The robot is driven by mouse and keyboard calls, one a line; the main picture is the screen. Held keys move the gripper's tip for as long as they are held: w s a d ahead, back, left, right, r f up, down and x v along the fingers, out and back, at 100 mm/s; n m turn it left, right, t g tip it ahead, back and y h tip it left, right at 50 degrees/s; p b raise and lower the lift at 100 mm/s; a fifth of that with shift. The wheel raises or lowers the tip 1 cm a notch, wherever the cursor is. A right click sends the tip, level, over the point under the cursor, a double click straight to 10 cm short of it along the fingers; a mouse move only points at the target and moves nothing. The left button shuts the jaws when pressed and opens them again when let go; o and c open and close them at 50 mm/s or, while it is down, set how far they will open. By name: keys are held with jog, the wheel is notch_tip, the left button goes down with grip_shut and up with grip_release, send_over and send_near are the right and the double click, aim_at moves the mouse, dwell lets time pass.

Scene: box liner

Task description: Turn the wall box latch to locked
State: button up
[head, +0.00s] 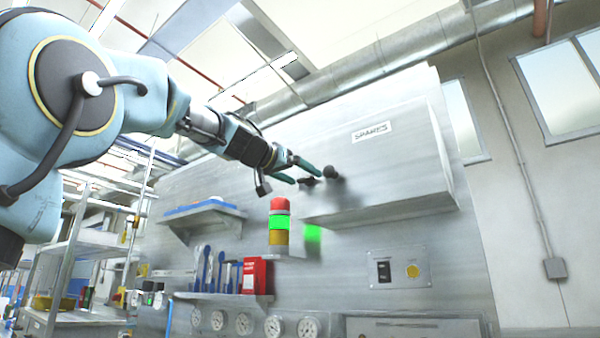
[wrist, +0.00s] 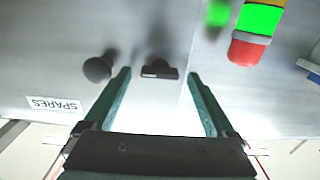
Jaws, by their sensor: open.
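The grey metal wall box (head: 385,165) hangs on the wall panel and carries a SPARES label. Its dark latch (head: 308,182) sits near the box's left end, beside a round black knob (head: 332,173). In the wrist view, which is upside down, the latch (wrist: 158,71) shows as a short dark bar lying crosswise, with the knob (wrist: 97,69) to its left. My gripper (head: 304,173) is open, its green fingers pointing at the box. In the wrist view my gripper (wrist: 160,74) has a fingertip on each side of the latch, with gaps; contact is not visible.
A signal tower (head: 280,222) with red, lit green and amber sections stands below and left of the latch. A shelf (head: 203,212) and a red box (head: 255,275) are lower left. A switch panel (head: 399,269) is below the box.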

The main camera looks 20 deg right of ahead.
jog(key=c, duration=1.4)
